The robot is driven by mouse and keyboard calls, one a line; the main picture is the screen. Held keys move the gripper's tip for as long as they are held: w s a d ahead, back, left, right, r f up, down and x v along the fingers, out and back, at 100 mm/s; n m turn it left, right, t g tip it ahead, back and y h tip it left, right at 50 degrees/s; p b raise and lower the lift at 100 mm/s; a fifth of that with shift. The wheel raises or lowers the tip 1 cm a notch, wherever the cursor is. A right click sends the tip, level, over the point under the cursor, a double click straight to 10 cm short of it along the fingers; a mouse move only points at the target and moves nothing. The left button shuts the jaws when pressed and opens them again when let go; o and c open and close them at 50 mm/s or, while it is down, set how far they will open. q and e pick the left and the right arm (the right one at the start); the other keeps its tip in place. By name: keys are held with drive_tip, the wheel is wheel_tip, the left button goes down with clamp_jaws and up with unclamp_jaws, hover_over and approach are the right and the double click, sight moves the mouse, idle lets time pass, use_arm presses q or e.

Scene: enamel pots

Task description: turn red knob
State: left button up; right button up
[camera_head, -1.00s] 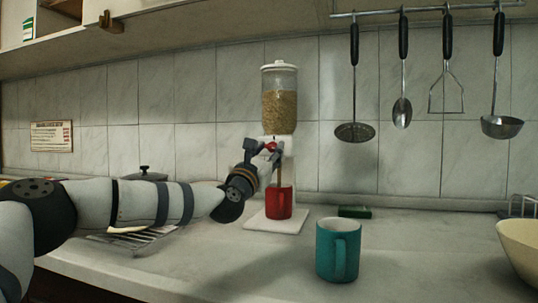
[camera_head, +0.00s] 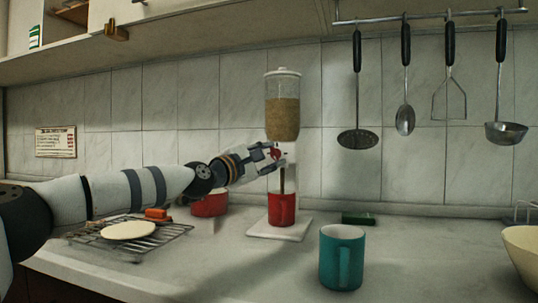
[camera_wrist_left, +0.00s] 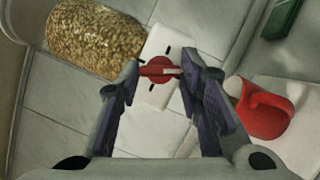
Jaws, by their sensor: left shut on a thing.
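The red knob (camera_wrist_left: 157,64) sits on the white front of a grain dispenser (camera_head: 283,108). In the left wrist view it lies between the two fingertips of my left gripper (camera_wrist_left: 160,74). In the head view my left gripper (camera_head: 277,153) reaches the knob from the left and is shut on it; the fingers hide most of the knob. A red mug (camera_head: 281,209) stands upright on the dispenser's white base (camera_head: 262,233). A thin brown stream of grain runs from the spout down to the mug. My right gripper is not in view.
A teal mug (camera_head: 341,258) stands at front right, and a cream bowl (camera_head: 521,252) at the right edge. A red pot (camera_head: 209,204) and a wire rack (camera_head: 112,246) are at left. Utensils hang from a rail. Counter between teal mug and bowl is clear.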

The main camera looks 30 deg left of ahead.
use_arm(q)
drive_tip(key=m+p, duration=0.1)
drive_tip(key=m+g+p, duration=0.1)
drive_tip(key=m, duration=0.1)
drive_tip(key=shift+r+h, duration=0.3)
drive_tip(key=shift+r, duration=0.1)
drive_tip(key=shift+f+m+g+p, duration=0.15)
drive_tip(key=shift+m+g+p, duration=0.15)
drive_tip(key=shift+m+p, duration=0.5)
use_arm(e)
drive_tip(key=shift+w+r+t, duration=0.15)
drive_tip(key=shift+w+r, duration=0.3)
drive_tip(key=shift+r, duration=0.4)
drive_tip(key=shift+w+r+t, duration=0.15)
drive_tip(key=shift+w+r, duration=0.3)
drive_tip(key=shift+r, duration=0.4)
use_arm(q)
drive_tip(key=o, duration=1.2)
drive_tip(key=shift+c, duration=0.2)
